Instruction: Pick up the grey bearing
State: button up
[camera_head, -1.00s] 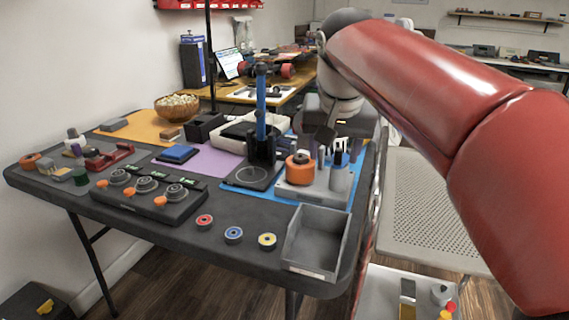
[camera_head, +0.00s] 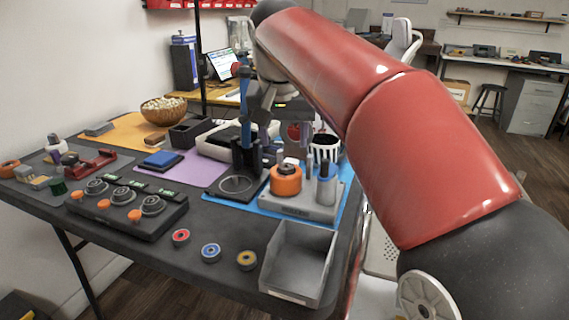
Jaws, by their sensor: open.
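No bearing stands out clearly as the grey one. Three grey round parts, at left (camera_head: 96,186), middle (camera_head: 122,195) and right (camera_head: 153,205), sit on a black fixture (camera_head: 135,225) with orange knobs at the table's left front. Three small rings lie loose on the front of the table: a red one (camera_head: 180,237), a blue one (camera_head: 211,252) and a yellow one (camera_head: 246,260). My gripper (camera_head: 264,106) is open and hangs above the back right of the table, well away from these parts. Its fingertips are small and partly lost against the clutter.
An empty grey bin (camera_head: 285,284) stands at the front right corner. Behind it are a grey block with an orange roll (camera_head: 286,180) and a black stand with a blue post (camera_head: 244,105). A blue box (camera_head: 162,160) and a wooden bowl (camera_head: 163,110) are farther left.

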aim_at(286, 167)
jog(key=shift+w+f, duration=0.25)
jog(key=shift+f, duration=0.15)
jog(key=shift+b+x, duration=0.45)
jog(key=shift+x, duration=2.95)
jog(key=shift+s+d, duration=0.1)
jog(key=shift+s, duration=0.05)
jog(key=shift+c, duration=0.4)
jog(key=shift+f, duration=0.1)
jog(key=c, duration=1)
